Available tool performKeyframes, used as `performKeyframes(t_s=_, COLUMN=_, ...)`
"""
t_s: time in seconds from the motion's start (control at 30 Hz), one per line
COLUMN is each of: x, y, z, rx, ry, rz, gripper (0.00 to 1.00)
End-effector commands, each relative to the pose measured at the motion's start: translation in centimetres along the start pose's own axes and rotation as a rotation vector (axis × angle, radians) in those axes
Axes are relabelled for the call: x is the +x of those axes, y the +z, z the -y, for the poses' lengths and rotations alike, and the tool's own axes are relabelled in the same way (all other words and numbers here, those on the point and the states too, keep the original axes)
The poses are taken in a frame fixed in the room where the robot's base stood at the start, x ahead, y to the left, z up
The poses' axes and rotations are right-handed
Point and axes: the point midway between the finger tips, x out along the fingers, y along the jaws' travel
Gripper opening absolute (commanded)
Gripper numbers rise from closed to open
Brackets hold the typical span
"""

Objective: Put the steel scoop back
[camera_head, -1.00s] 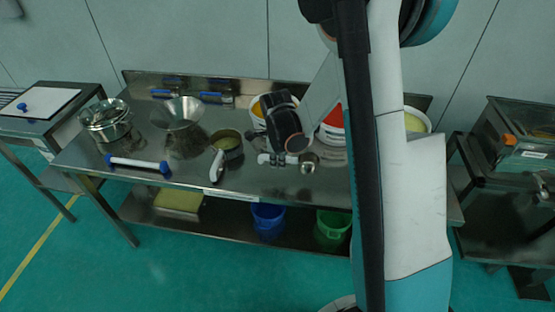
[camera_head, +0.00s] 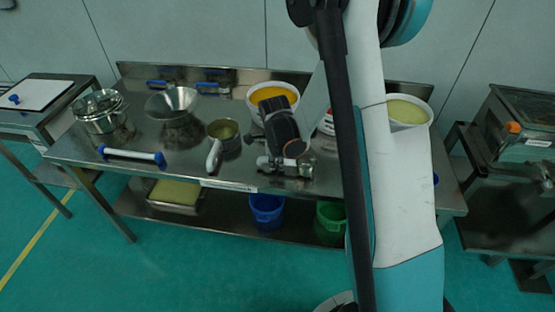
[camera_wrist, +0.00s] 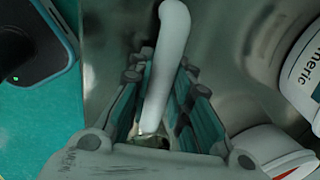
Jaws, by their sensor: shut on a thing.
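The steel scoop shows in the head view as a small shiny round piece (camera_head: 306,168) at the right side of my gripper. In the wrist view its pale handle (camera_wrist: 168,62) lies between the fingers and sticks out beyond them. My gripper (camera_head: 284,164) is shut on this handle; it also shows in the wrist view (camera_wrist: 160,115). It is over the front part of the steel table (camera_head: 330,183), below the orange-filled bucket in the picture. Whether the scoop touches the table I cannot tell. Most of the scoop's bowl is hidden.
Left of my gripper stands a small metal pan with a pale handle (camera_head: 223,130). Behind are an orange-filled bucket (camera_head: 254,106) and a pale-filled bucket (camera_head: 424,122).

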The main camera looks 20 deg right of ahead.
Motion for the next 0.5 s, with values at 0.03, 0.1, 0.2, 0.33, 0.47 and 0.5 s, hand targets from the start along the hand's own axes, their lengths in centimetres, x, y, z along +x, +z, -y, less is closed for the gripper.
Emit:
performKeyframes(t_s=0.03, x=-0.03, y=0.00, z=0.01, rx=0.000, ry=0.000, rz=0.000, gripper=0.00)
performKeyframes(t_s=0.1, x=-0.05, y=0.00, z=0.01, rx=0.000, ry=0.000, rz=0.000, gripper=0.00)
performKeyframes(t_s=0.2, x=-0.04, y=0.00, z=0.01, rx=0.000, ry=0.000, rz=0.000, gripper=0.00)
performKeyframes(t_s=0.33, x=0.04, y=0.00, z=0.00, rx=0.000, ry=0.000, rz=0.000, gripper=0.00)
performKeyframes(t_s=0.47, x=0.21, y=0.00, z=-0.03, rx=0.000, ry=0.000, rz=0.000, gripper=0.00)
performKeyframes(t_s=0.5, x=0.27, y=0.00, z=-0.04, rx=0.000, ry=0.000, rz=0.000, gripper=0.00)
